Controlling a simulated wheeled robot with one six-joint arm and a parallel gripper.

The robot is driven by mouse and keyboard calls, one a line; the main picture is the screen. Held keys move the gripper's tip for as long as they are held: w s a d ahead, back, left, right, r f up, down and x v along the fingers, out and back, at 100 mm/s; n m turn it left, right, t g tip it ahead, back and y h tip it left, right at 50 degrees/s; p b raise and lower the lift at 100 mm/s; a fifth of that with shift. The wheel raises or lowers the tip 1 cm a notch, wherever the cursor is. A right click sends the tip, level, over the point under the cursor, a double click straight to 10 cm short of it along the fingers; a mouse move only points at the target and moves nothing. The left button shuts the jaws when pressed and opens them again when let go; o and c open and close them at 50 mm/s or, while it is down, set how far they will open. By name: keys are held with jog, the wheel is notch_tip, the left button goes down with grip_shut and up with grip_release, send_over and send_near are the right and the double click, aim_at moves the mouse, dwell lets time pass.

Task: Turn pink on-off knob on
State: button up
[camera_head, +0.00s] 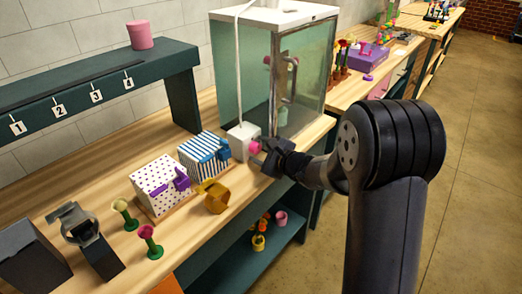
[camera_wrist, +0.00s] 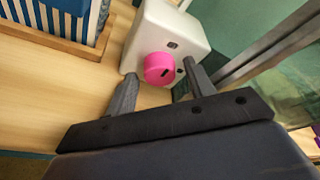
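The pink knob (camera_wrist: 158,69) sits on the front of a white box (camera_wrist: 172,32) in the wrist view, with a dark mark on its face. In the head view the pink knob (camera_head: 254,147) shows at the white box (camera_head: 241,136), beside the glass cabinet. My gripper (camera_wrist: 158,82) is open, with one finger to the left of the knob and one to the right. The fingertips are close to the knob, and a gap shows on the left side. I cannot tell whether the right finger touches it.
The glass cabinet (camera_head: 232,73) with a vertical handle stands right behind the box. A blue striped box (camera_head: 204,157) and a dotted box (camera_head: 160,187) stand to the left. A yellow-brown object (camera_head: 213,196) lies near the table's front edge.

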jog(key=c, duration=0.9)
jog(key=shift+o, duration=0.2)
jog(key=shift+m+p, duration=0.3)
jog(key=shift+w+d+r+m+g+y+p, duration=0.1)
jog(key=shift+m+g+y+p, duration=0.1)
jog(key=shift+m+g+p, duration=0.25)
jog(key=shift+r+m+g+y+p, duration=0.1)
jog(key=shift+m+g+y+p, duration=0.15)
jog(key=shift+m+p, duration=0.3)
jog(key=m+g+p, duration=0.1)
jog(key=m, duration=0.1)
jog(key=m+y+p, duration=0.1)
jog(key=p, duration=0.1)
jog(key=shift+w+d+f+m+g, duration=0.1)
jog(key=shift+w+d+m+g, duration=0.05)
jog(key=shift+m+g, duration=0.25)
jog(key=m+g+y+p, duration=0.1)
jog(key=m+p, duration=0.1)
jog(key=m, duration=0.1)
jog(key=shift+w+f+y, duration=0.1)
jog(key=shift+y, duration=0.15)
jog(key=m, duration=0.1)
jog(key=m+g+y+p, duration=0.1)
jog(key=m, duration=0.1)
jog(key=shift+d+f+m, duration=0.1)
jog(key=shift+f+m, duration=0.05)
jog(key=shift+m, duration=0.15)
jog(key=shift+y, duration=0.3)
